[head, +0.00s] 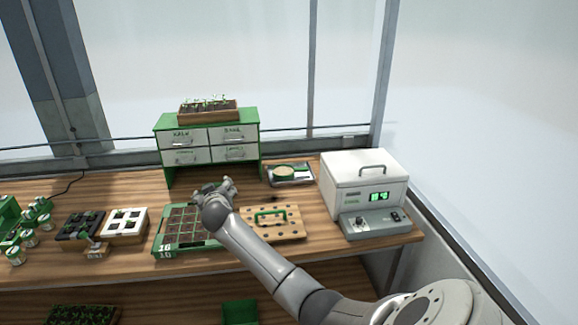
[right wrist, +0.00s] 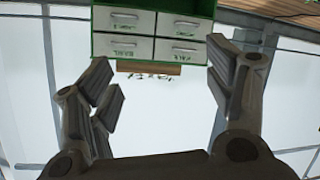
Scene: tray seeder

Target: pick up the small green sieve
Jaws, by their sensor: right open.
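The small green sieve (head: 284,172) sits on a grey metal tray (head: 301,180) at the back of the bench, left of the white box. It looks round, with a green rim and a pale inside. My right gripper (head: 228,186) is over the back of the green seed tray, to the left of the sieve and apart from it. In the right wrist view my right gripper (right wrist: 162,95) has its fingers spread wide with nothing between them. The sieve does not show in that view. My left gripper is not in view.
A drawer cabinet (head: 207,142) stands behind the gripper; it also shows in the wrist view (right wrist: 153,35). The green seed tray (head: 160,240) and a wooden board with green handle (head: 290,226) lie in front. A white machine (head: 350,185) stands right of the sieve.

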